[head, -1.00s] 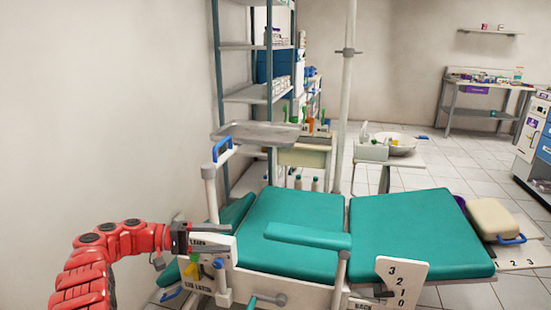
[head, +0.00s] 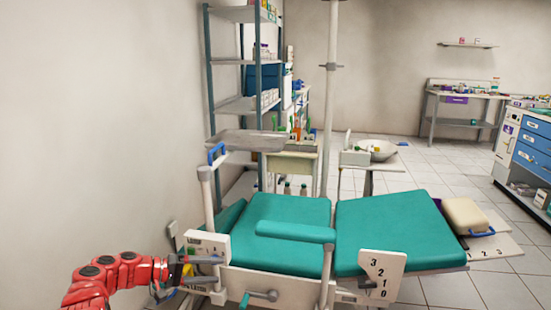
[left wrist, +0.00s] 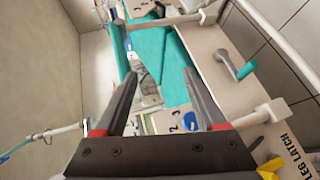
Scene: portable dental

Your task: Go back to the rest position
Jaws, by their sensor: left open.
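My left gripper (head: 205,270) is at the lower left in the head view, at the near left end of the dental chair (head: 290,250), by its white side panel. It is open. In the left wrist view its two dark fingers (left wrist: 165,100) are spread apart with nothing between them. The chair's side with the "LEG LATCH" label (left wrist: 295,155) shows at the right of the left wrist view. A yellow part (head: 187,268) is close to the gripper; I cannot tell whether they touch. My right gripper is not in view.
A metal tray (head: 240,141) is beyond the chair's left end, beside a tall shelf (head: 245,104). A crank handle (head: 262,297) sticks out of the chair's near side. A wall (head: 100,130) stands on the left. A white basin (head: 378,152) stands behind the chair; open tiled floor lies at the right.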

